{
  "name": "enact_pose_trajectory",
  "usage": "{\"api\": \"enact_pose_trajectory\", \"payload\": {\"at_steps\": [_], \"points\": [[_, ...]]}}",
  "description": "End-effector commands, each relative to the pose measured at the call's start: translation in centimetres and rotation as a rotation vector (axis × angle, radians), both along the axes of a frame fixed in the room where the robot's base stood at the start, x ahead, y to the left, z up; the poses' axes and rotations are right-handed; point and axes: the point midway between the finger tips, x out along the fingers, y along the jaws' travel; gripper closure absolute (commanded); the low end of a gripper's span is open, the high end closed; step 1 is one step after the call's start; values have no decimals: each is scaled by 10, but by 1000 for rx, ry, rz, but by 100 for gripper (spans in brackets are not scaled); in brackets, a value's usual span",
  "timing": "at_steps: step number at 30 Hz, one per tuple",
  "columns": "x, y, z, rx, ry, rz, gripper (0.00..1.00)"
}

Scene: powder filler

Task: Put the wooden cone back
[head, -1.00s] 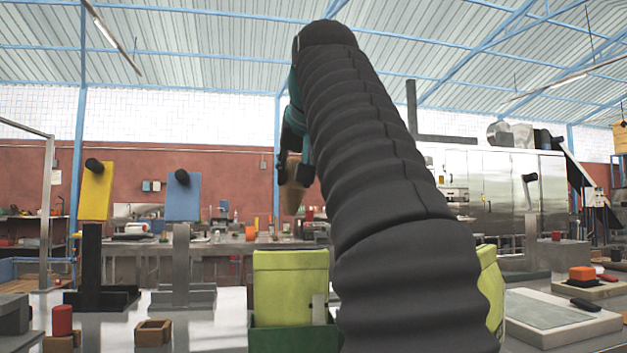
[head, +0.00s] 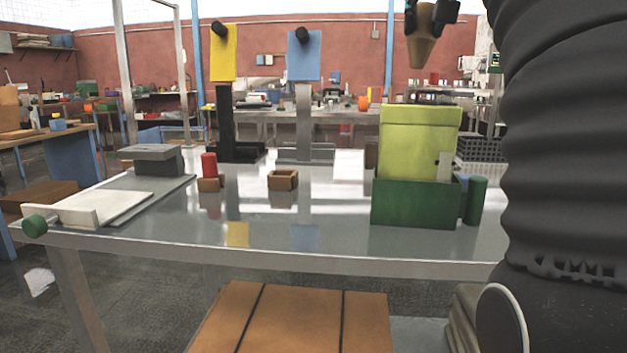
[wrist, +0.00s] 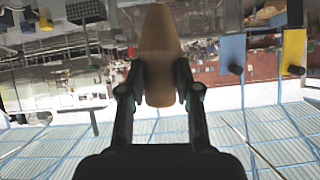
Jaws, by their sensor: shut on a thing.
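The wooden cone (head: 422,50) is tan and hangs high at the upper right of the head view, narrow end down, above the yellow-green box. My gripper (head: 432,14) is shut on its wide upper part; its upper side is cut off by the frame. In the wrist view the cone (wrist: 158,45) sits between the two fingers of my gripper (wrist: 160,85), touching both. A small square wooden holder (head: 283,181) with an open top stands empty on the grey table, well below and left of the cone.
The grey metal table (head: 330,240) has bare room around the holder. A red cylinder (head: 209,164) in a wooden block stands to its left. A yellow-green box (head: 420,140) in a green bin (head: 410,203) stands right. Yellow (head: 223,52) and blue (head: 304,57) panels rise behind.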

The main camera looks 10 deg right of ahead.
Motion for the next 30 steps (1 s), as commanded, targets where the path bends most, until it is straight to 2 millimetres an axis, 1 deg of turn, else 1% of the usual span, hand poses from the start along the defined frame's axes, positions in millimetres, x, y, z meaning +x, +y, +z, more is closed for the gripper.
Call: {"api": "enact_pose_trajectory", "payload": {"at_steps": [1,4,6,15,19,21,22,24,27,30], "points": [[5,9,-8,-5,4,21,100],[15,20,-22,-11,5,49,100],[25,29,-35,-17,6,73,100],[101,81,-109,-42,3,225,100],[130,97,-136,-55,1,278,100],[145,100,-146,-62,-1,300,100],[152,100,-148,-67,-2,307,100],[159,100,-145,-76,-8,318,100],[160,101,-141,-83,-9,326,100],[164,108,-145,-88,-6,330,100]]}}
